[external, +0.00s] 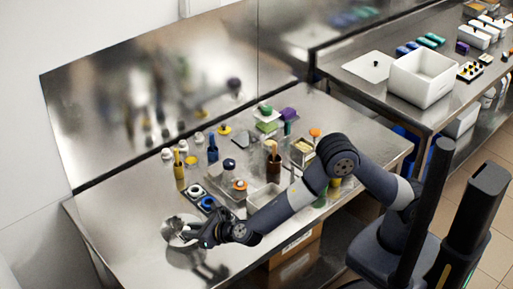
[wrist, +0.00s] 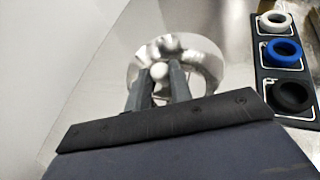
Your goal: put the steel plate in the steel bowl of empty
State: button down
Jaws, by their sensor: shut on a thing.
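My gripper (external: 192,236) is low over the left front part of the steel table. It also shows in the wrist view (wrist: 160,82), its two fingers at a shiny round steel dish, with a small pale round spot between the tips. The gripper is shut on this dish, which looks like the steel plate (external: 174,226) (wrist: 207,62). In the external view the dish is partly covered by the gripper. Reflections make its shape hard to read, and I cannot tell a separate steel bowl apart from it.
A dark holder with white, blue and black rings (wrist: 282,52) lies to the right of the dish. A white bin (external: 422,82) stands on another table. The table's left end is bare.

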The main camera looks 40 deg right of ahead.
jog(key=shift+f, duration=0.1)
jog(key=c, duration=1.3)
grip_release()
jog(key=shift+o, duration=0.2)
jog(key=shift+r+p, duration=0.65)
jog(key=shift+p, duration=0.1)
jog(key=b+v, duration=0.1)
jog(key=v, duration=1.1)
jog(key=shift+a, duration=0.1)
